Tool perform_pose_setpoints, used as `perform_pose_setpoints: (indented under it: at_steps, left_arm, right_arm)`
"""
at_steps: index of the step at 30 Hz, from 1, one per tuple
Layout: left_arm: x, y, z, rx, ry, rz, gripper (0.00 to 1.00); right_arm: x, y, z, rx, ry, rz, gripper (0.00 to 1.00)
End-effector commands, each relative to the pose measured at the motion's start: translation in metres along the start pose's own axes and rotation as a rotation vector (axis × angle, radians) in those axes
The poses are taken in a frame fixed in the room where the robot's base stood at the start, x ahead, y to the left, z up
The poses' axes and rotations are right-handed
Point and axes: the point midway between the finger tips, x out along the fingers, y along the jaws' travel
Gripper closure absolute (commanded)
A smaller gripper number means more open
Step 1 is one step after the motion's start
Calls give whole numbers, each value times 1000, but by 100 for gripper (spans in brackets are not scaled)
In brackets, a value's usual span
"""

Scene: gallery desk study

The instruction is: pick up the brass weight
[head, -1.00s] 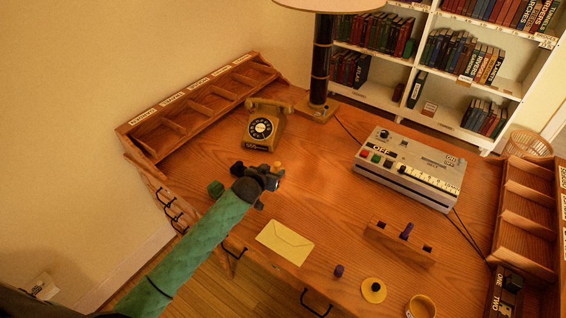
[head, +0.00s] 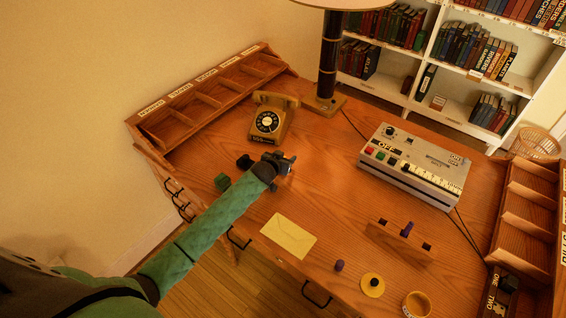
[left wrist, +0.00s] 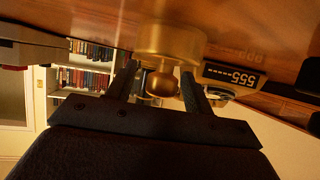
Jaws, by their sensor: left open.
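The brass weight (left wrist: 170,42) shows in the left wrist view as a golden cylinder with a round knob on a short neck. That view is upside down, so the desk top is at its top edge. My left gripper (left wrist: 160,84) is open, with one dark finger on each side of the knob. I cannot tell whether either finger touches it. In the head view my left gripper (head: 282,164) is low over the desk, in front of the telephone, and hides the weight. My right gripper is not in view.
The telephone (head: 268,121) stands just behind my gripper. The envelope (head: 288,236) lies in front. The grey machine (head: 412,166) and wooden block (head: 400,242) are to the right.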

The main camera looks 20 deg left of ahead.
Motion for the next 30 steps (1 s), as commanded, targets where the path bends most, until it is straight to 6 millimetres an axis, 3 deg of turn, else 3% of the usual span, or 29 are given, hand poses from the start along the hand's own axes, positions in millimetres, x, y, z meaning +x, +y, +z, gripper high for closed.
perform_pose_setpoints:
  at_steps: [9, 17, 30]
  left_arm:
    - [3, 0, 0, 1, 0, 0, 50]
    - [3, 0, 0, 1, 0, 0, 100]
    - [1, 0, -6, 1, 3, 0, 100]
  right_arm:
    - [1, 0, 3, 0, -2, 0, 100]
    - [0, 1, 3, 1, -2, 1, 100]
    - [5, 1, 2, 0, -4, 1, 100]
